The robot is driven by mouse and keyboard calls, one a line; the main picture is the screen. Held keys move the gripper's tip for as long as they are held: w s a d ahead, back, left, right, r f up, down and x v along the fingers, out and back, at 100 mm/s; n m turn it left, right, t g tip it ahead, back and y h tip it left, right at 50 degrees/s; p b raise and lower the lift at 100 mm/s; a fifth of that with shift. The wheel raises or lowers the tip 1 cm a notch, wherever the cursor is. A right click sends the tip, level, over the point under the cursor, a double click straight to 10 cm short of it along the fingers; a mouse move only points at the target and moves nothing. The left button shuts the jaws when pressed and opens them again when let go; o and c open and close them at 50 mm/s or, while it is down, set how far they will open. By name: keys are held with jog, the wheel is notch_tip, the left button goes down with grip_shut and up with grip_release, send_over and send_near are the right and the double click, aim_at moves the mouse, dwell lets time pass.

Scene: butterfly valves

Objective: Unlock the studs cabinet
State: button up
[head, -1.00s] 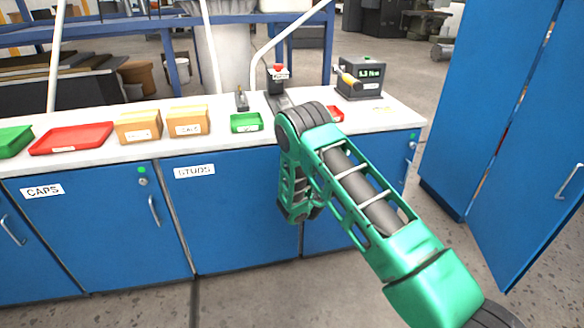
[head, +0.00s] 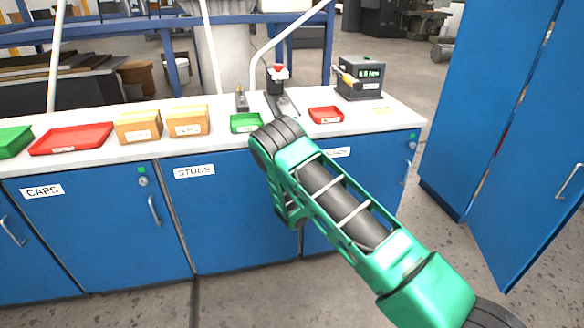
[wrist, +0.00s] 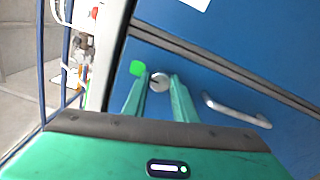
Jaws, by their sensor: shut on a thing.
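The studs cabinet (head: 230,225) is the blue door labelled STUDS, below the bench top, and it is closed. My arm covers its upper right part in the head view, and my gripper is hidden there. In the wrist view my gripper (wrist: 159,84) has its two green fingers on either side of a round silver lock (wrist: 159,82). The lock has a small dark mark on its face; I cannot tell if this is a slot or a key. A green square (wrist: 137,68) is beside the lock, and a metal handle (wrist: 236,110) is to its right.
The caps cabinet (head: 95,235) is to the left. A tall blue cabinet (head: 480,110) is at the right. Floor is clear in front.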

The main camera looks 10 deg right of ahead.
jog(key=shift+a+f, duration=0.1)
jog(key=shift+a, duration=0.05)
jog(key=o, duration=1)
jog(key=shift+o, duration=0.2)
jog(key=shift+s, duration=0.1)
jog(key=s, duration=1)
jog(key=shift+s, duration=0.2)
